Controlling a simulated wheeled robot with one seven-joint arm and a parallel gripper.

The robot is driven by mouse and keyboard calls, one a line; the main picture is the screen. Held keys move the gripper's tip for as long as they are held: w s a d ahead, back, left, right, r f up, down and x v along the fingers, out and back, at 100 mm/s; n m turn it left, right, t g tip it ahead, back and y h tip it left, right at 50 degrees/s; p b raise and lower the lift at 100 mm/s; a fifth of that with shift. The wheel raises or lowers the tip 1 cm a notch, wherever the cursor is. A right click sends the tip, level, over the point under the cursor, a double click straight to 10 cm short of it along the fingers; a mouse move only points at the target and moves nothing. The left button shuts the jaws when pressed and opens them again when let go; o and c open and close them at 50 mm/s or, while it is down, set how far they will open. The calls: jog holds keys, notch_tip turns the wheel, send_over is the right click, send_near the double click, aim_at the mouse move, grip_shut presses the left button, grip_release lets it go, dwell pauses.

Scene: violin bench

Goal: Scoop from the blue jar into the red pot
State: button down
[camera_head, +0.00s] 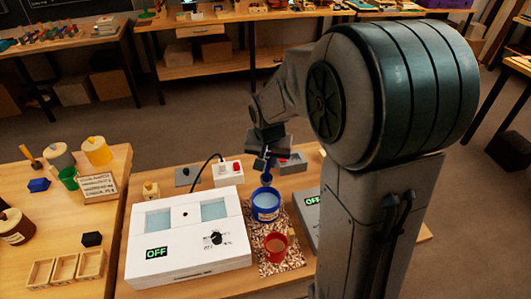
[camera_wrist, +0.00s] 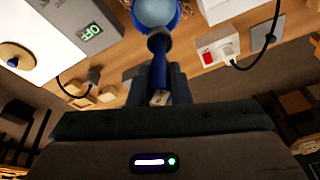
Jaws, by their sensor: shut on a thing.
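The blue jar (camera_head: 266,216) stands on a speckled mat, with pale blue contents; its rim and contents also show at the top of the wrist view (camera_wrist: 157,12). The red pot (camera_head: 276,249) stands just in front of it, with brownish contents. My gripper (camera_head: 269,158) is above the jar, shut on the blue handle of a scoop (camera_wrist: 158,72). The scoop (camera_head: 266,178) points down toward the jar. In the wrist view its far end overlaps the jar's near rim; I cannot tell whether it is inside the jar or above it.
A white box (camera_head: 190,255) with two pale blue windows and an OFF display stands left of the jar. A grey box (camera_head: 306,213) with an OFF display is close on the right. A white socket block with a red switch (camera_head: 228,174) and cable lies behind.

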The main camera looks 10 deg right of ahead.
jog(key=shift+s+a+f+b, duration=0.15)
jog(key=shift+f+b, duration=0.25)
jog(key=shift+f, duration=0.3)
notch_tip(320, 180, down, 12)
jog(key=b, duration=0.9)
jog(key=shift+r, duration=0.2)
notch_tip(320, 180, up, 14)
jog(key=p, duration=0.9)
jog(key=shift+f, duration=0.1)
